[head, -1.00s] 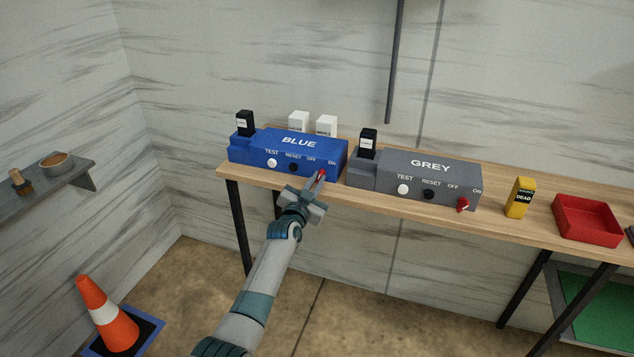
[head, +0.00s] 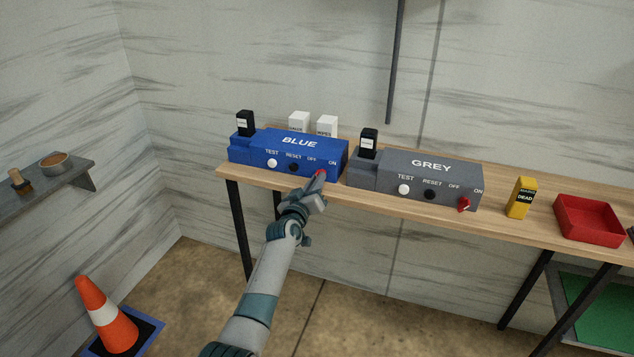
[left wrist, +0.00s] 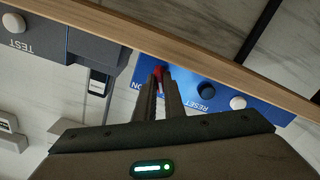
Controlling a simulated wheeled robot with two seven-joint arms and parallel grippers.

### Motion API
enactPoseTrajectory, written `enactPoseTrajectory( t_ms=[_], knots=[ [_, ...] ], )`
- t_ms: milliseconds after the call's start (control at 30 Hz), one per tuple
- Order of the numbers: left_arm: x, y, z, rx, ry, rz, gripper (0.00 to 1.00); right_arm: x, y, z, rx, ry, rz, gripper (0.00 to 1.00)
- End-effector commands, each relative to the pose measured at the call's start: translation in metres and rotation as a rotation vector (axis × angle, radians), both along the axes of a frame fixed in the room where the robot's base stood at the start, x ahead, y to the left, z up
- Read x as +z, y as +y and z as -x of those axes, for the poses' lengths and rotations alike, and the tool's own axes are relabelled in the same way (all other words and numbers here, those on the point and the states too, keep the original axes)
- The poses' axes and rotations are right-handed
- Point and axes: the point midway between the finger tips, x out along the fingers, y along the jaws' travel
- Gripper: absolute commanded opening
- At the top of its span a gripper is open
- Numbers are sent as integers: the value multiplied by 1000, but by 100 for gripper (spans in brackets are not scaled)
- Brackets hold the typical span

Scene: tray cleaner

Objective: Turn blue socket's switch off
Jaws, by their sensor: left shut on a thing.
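The blue socket (head: 298,142) is a blue box marked BLUE on the wooden table, with TEST, RESET, OFF and ON labels on its front. Its red switch (head: 321,174) is at the right end of the front, mostly hidden by my left gripper (head: 318,182). In the left wrist view the red switch (left wrist: 160,73) shows between the tips of my left gripper (left wrist: 160,82), which is shut on it. The exact angle of the switch is hard to tell. My right gripper is not in view.
The grey socket (head: 428,175) with its own red switch (head: 464,205) stands close on the right. A yellow battery marked DEAD (head: 521,198) and a red tray (head: 587,219) are farther right. White blocks (head: 327,126) stand behind the blue socket.

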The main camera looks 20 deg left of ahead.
Motion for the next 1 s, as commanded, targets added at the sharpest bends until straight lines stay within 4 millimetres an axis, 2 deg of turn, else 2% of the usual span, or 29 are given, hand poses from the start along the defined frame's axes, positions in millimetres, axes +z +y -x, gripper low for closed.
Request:
enactPoseTrajectory(
  t_ms=[300,700,733,800,1000],
  knots=[
    [-1,0,0,-1,4,103,0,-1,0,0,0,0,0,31],
    [-1,0,0,-1,6,113,0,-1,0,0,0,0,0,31],
    [-1,0,0,-1,6,113,12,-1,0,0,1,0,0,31],
    [-1,0,0,-1,5,113,28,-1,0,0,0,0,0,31],
    [-1,0,0,-1,5,111,28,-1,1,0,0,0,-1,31]
  ],
)
